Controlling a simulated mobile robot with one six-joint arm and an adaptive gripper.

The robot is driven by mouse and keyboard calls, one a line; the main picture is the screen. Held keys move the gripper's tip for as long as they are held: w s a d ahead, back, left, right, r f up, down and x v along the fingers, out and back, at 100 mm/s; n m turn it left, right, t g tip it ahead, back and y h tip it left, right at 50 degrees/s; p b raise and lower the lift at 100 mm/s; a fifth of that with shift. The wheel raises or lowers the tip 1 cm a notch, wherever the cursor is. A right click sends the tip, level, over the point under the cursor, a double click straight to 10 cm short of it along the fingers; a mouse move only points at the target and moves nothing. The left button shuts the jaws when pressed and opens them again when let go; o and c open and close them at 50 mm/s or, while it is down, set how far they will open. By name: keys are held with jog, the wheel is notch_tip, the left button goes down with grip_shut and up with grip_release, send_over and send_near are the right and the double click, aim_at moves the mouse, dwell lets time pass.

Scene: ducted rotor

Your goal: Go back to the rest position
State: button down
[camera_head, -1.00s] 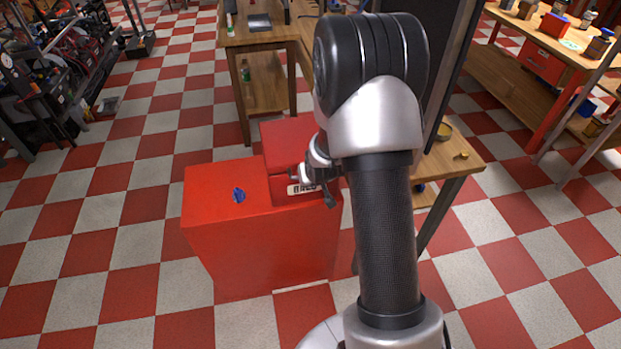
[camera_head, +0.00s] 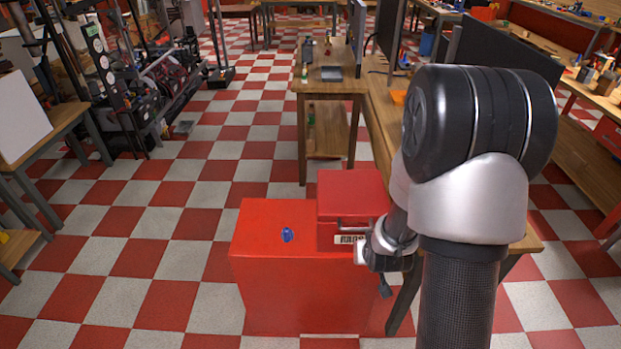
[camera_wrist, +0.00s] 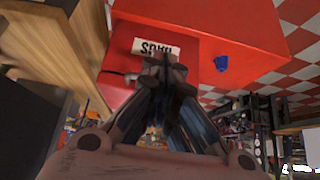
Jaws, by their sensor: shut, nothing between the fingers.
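My gripper (camera_wrist: 165,72) is shut and empty in the wrist view, with its fingertips together in front of the label on a red box. In the head view my gripper (camera_head: 365,254) is at the front right of this red box (camera_head: 350,190), partly hidden by my own arm. The red box sits on a larger red cabinet (camera_head: 265,255). I cannot tell whether the fingertips touch the box or its handle.
A small blue object (camera_head: 287,235) lies on the cabinet top left of the box. A wooden workbench (camera_head: 325,86) stands behind, and a wooden table (camera_head: 40,135) is at the left. The checkered floor (camera_head: 165,250) left of the cabinet is clear.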

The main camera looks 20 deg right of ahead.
jog(key=s+a+r+n+y, duration=0.1)
jog(key=s+a+r, duration=0.25)
jog(key=r, duration=0.45)
jog(key=s+a+r+n, duration=0.1)
jog(key=s+a+r, duration=0.1)
jog(key=a+r, duration=0.5)
jog(key=s+a+r+g, duration=0.1)
jog(key=s+r, duration=0.3)
jog(key=s, duration=0.4)
jog(key=s+a+r+n+g+y, duration=0.1)
jog(key=s+a+r, duration=0.2)
jog(key=s+r, duration=0.2)
jog(key=s, duration=0.2)
jog(key=shift+s+a+r+n, duration=0.25)
jog(key=shift+s+a+n, duration=0.05)
jog(key=shift+s, duration=0.1)
